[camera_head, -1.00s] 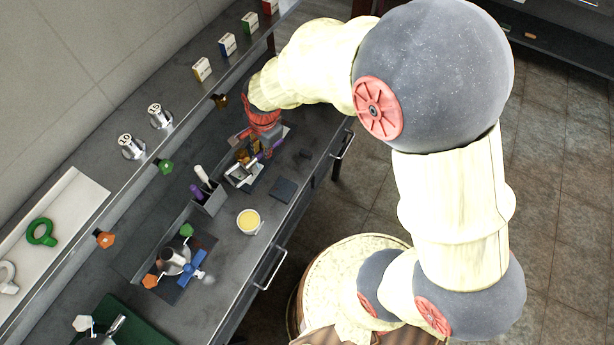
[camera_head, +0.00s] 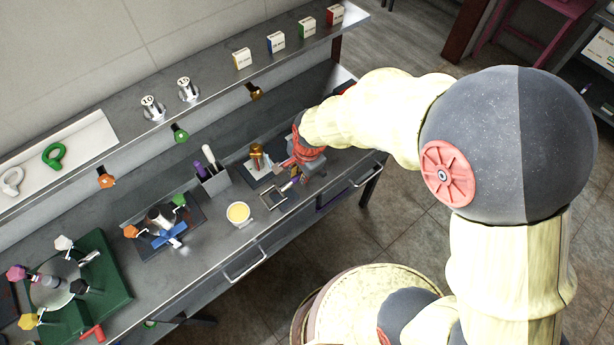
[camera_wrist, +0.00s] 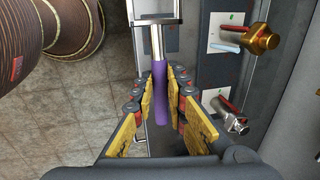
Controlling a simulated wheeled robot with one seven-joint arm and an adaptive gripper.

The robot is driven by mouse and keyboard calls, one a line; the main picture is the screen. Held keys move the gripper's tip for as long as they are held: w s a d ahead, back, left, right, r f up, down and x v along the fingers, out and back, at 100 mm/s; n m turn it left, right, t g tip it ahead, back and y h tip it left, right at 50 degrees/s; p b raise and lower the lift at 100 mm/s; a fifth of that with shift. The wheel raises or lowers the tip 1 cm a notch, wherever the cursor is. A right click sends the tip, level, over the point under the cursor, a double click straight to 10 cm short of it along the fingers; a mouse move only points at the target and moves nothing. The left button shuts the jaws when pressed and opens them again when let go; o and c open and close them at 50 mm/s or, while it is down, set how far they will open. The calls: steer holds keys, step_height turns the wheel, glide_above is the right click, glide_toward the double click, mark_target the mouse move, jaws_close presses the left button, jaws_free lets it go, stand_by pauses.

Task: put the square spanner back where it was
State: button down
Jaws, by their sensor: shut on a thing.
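The square spanner has a purple handle (camera_wrist: 161,92), a bare metal shaft and an open square metal frame at its end. My gripper (camera_wrist: 162,78) is shut on the purple handle in the wrist view, with a yellow-padded finger on each side. In the head view my gripper (camera_head: 300,172) is over the right part of the bench. The spanner's square frame (camera_head: 273,199) points front-left there, at the place of a dark square pad. I cannot tell whether the frame touches the pad. My gripper hides part of the handle in the head view.
A brass valve (camera_head: 257,152) on a white plate stands just behind the spanner. A yellow-filled cup (camera_head: 238,213) and a tool holder (camera_head: 212,180) are to the left. The bench's front edge is close.

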steer(key=w+d+f, duration=0.1)
steer(key=f, duration=0.1)
steer(key=w+f, duration=0.2)
steer(key=w+d+f+b, duration=0.1)
steer(key=w+f, duration=0.1)
steer(key=shift+d+f, duration=0.2)
steer(key=shift+d, duration=0.1)
steer(key=shift+w+f+b, duration=0.1)
steer(key=shift+f+b, duration=0.3)
steer(key=shift+f, duration=1.15)
steer(key=shift+f, duration=0.1)
steer(key=c, duration=1.8)
jaws_free()
steer(key=r, duration=0.4)
steer(key=s+d+r+p, duration=0.1)
steer(key=r, duration=0.3)
steer(key=s+r+p, duration=0.1)
steer(key=r, duration=0.3)
steer(key=shift+d, duration=0.25)
